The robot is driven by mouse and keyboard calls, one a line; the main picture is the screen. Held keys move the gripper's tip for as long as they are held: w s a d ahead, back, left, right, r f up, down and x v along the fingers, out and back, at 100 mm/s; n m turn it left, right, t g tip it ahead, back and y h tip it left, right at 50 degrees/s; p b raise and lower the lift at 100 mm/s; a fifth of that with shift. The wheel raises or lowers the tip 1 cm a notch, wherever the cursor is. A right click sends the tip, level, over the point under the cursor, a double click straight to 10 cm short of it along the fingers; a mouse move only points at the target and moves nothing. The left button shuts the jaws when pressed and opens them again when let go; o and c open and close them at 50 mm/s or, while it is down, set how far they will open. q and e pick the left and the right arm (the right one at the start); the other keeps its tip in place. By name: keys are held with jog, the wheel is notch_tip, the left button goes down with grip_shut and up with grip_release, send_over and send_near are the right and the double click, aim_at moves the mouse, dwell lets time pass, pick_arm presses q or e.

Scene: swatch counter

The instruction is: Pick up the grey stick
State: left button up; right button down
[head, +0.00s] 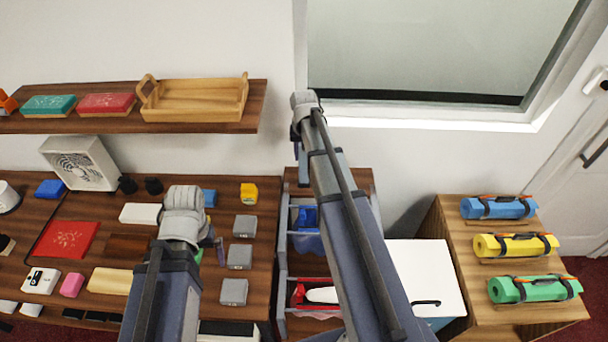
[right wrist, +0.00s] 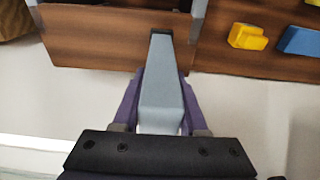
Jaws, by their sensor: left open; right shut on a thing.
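In the right wrist view a long blue-grey stick (right wrist: 162,85) with a dark far end points away from the camera. My right gripper (right wrist: 163,92) has its purple fingers on both sides of it and is shut on it. In the head view my right arm reaches toward the wall, and its gripper (head: 296,140) is mostly hidden behind the wrist; the stick cannot be made out there. My left gripper (head: 219,250) is open above the counter, largely hidden by its own wrist, near the grey boxes (head: 239,257).
A shelf (head: 205,127) with a wooden tray (head: 195,99) is above. Drawers with a blue bin (head: 306,242) and a red bin (head: 311,291) are beside the counter. Rolled mats (head: 499,207) lie right.

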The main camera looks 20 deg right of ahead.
jog(key=shift+r, duration=0.1)
notch_tip(320, 180, up, 10)
jog(key=p, duration=1)
jog(key=c, duration=1.1)
grip_release()
grip_shut()
